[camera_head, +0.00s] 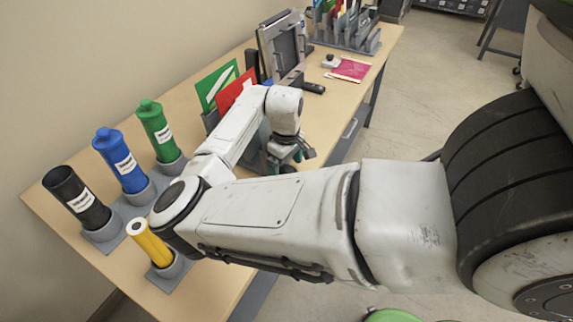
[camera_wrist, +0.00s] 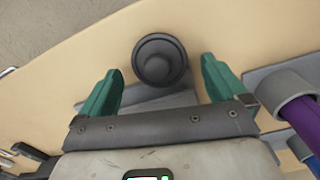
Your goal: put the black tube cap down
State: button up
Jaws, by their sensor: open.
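The black tube cap (camera_wrist: 160,60) is a round, stepped black piece in the wrist view, over the tan tabletop. It sits between the two teal fingers of my gripper (camera_wrist: 163,66), with a gap on each side. My gripper is open. In the head view my gripper (camera_head: 292,156) is low over the table's front edge, and a small dark part of the cap (camera_head: 288,169) shows beneath it. The black tube (camera_head: 77,197) stands tilted in a grey holder at the left, its top open and bare.
Blue (camera_head: 121,161), green (camera_head: 157,129) and yellow (camera_head: 149,244) tubes stand in grey holders at the left. A purple tube (camera_wrist: 292,122) is right of my gripper in the wrist view. Green (camera_head: 214,84) and red (camera_head: 235,91) folders stand behind my arm.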

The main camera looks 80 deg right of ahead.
aim_at(286, 168)
notch_tip(286, 168, up, 13)
jog(key=b, duration=0.1)
jog(key=shift+f, duration=0.15)
dwell(0.8)
